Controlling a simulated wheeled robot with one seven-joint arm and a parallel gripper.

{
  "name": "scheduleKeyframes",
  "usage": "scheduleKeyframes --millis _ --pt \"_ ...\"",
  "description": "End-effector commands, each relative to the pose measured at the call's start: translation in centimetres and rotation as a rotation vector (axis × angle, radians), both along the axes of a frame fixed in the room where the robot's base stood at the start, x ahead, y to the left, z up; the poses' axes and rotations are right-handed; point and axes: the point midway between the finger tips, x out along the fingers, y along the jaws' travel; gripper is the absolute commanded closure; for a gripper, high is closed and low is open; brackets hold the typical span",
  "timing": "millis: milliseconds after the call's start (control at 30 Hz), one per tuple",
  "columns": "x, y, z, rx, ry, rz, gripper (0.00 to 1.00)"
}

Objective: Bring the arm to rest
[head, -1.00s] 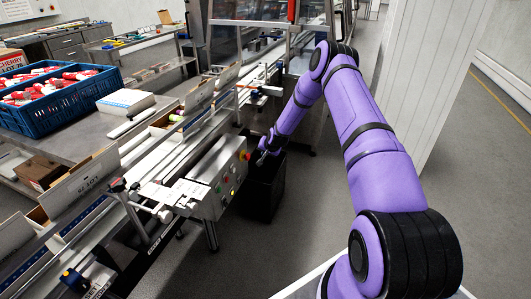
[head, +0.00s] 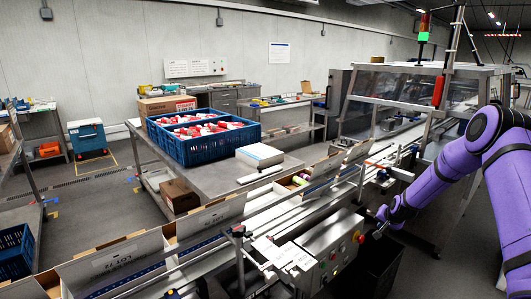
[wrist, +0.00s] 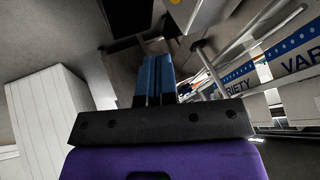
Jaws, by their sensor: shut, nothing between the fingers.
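My purple arm (head: 450,170) reaches in from the right edge of the head view. My gripper (head: 379,231) hangs at its end, beside the control box (head: 330,250) of the conveyor and above a dark bin (head: 375,272). In the wrist view my gripper (wrist: 154,78) shows its two blue fingers together, with nothing held between them.
The conveyor (head: 290,215) with open cartons (head: 205,218) runs diagonally past my arm. Blue crates (head: 205,152) of red and white packs stand on a steel table (head: 285,170). A caged machine (head: 420,85) stands behind. Grey floor (head: 430,265) shows beneath my arm.

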Motion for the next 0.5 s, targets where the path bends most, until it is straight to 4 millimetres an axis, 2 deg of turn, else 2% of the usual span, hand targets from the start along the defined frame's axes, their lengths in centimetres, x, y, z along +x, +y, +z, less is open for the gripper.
scheduleKeyframes --millis 33,100,267,500 --pt "-0.1 0.7 2.7 -0.019 0.000 0.025 1.00" --pt "-0.5 1.6 5.6 -0.040 0.011 0.056 1.00" --pt "-2.1 3.7 12.1 -0.087 0.031 0.123 1.00" --pt "-5.9 6.8 21.2 -0.157 0.060 0.208 1.00"
